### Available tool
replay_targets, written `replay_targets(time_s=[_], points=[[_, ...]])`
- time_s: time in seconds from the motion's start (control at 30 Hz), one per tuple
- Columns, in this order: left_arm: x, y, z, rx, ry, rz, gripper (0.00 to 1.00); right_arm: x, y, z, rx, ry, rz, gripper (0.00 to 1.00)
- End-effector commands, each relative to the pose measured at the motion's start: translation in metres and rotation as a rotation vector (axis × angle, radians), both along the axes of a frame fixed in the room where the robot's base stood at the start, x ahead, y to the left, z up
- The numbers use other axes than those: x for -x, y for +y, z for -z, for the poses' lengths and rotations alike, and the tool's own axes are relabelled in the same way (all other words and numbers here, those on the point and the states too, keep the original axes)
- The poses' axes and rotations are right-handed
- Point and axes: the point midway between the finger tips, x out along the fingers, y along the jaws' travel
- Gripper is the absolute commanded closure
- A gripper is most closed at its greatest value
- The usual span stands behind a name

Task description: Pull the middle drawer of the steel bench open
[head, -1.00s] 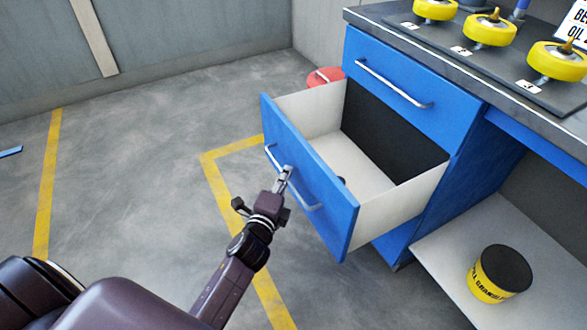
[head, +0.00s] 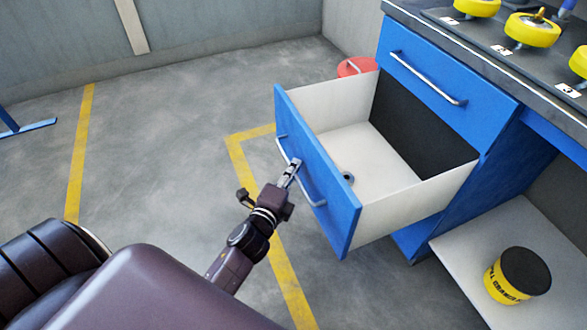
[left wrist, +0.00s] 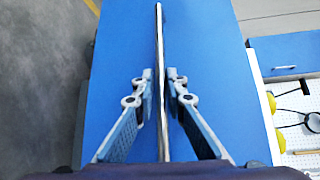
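The middle drawer (head: 318,185) of the steel bench has a blue front and pale sides, and it stands far out from the cabinet. Its bar handle (head: 311,187) runs along the front. My left gripper (head: 292,168) is at the handle's middle. In the left wrist view the two fingers (left wrist: 160,88) close in on both sides of the handle bar (left wrist: 159,40). A small round dark and metal item (head: 347,178) lies inside the drawer near its front. My right gripper is not in view.
The shut top drawer (head: 445,90) is above. Yellow round pieces (head: 532,29) stand on the bench top. A yellow and black tin (head: 517,276) sits on the low shelf (head: 470,245) at right. A red object (head: 357,66) is behind the drawer.

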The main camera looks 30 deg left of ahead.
Motion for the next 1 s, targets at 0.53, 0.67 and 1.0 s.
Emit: replay_targets(time_s=[0.53,0.67,1.0], points=[[0.024,-0.003,-0.003,0.001,0.0,0.0,0.84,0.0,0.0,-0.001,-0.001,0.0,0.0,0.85],[0.048,-0.006,-0.006,0.002,0.002,-0.002,0.84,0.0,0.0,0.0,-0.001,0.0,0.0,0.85],[0.103,-0.014,-0.014,0.001,0.002,-0.001,0.84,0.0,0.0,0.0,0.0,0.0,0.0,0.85]])
